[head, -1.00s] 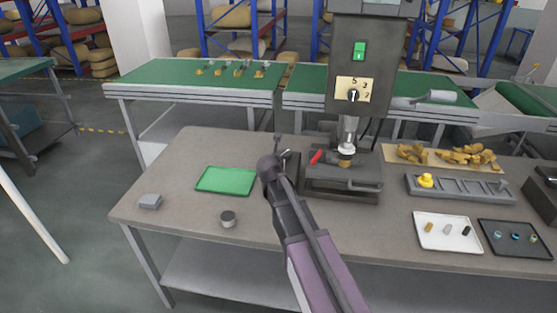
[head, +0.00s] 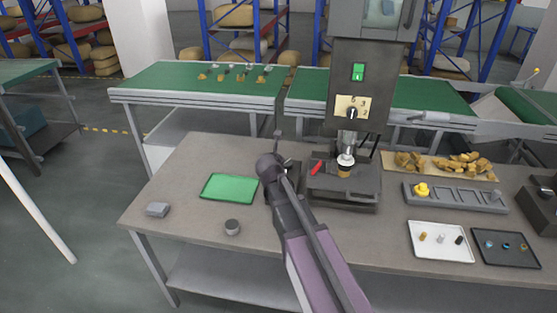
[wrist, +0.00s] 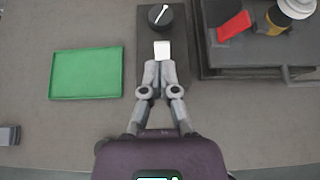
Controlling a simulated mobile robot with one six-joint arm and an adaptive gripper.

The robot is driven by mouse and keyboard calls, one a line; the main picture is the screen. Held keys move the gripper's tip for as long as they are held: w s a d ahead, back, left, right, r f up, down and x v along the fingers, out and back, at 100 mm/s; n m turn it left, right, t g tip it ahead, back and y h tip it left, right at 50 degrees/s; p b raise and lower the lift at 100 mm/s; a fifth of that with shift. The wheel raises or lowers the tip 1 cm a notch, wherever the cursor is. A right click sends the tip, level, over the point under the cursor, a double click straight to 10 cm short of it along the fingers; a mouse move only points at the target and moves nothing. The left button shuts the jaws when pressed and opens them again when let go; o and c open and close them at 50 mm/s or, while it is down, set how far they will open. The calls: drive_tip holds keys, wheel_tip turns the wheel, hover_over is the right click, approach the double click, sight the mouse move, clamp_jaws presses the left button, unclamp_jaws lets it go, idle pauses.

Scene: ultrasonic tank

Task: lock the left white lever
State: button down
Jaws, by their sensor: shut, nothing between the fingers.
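In the wrist view a narrow dark base (wrist: 145,75) stands left of the machine. On its far end is a round black knob with a thin white lever (wrist: 160,13), lying at a slant. A small white rectangular piece (wrist: 162,49) lies on the base nearer to me. My gripper (wrist: 158,66) is shut and empty, its fingertips together over the base just short of the white piece. Whether they touch it I cannot tell. In the head view my arm hides most of this base and the fingertips.
A press-like machine (head: 345,185) with a red handle (head: 316,167) stands close on the right; the red handle also shows in the wrist view (wrist: 234,26). A green tray (head: 229,188) lies left. A grey block (head: 157,209) and small cylinder (head: 232,227) sit near the front edge.

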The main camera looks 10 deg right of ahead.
drive_tip(key=shift+s+r+p, duration=0.15)
drive_tip(key=shift+r+p, duration=0.2)
drive_tip(key=shift+r, duration=0.2)
drive_tip(key=s+d+f+m+g+y, duration=0.1)
drive_tip(key=s+f+m+g, duration=0.2)
drive_tip(key=s+m, duration=0.5)
drive_tip(key=s+d+f+m+g+y, duration=0.1)
drive_tip(key=s+d+f+m+g, duration=0.1)
drive_tip(key=s+m, duration=0.7)
drive_tip(key=s+d+f+m+g+y, duration=0.1)
drive_tip(key=s+m+g, duration=0.5)
drive_tip(key=m, duration=0.9)
drive_tip(key=shift+s+d+f+y, duration=0.3)
drive_tip(key=shift+s+d+f, duration=0.4)
drive_tip(key=shift+s+f, duration=0.75)
drive_tip(key=shift+d, duration=0.1)
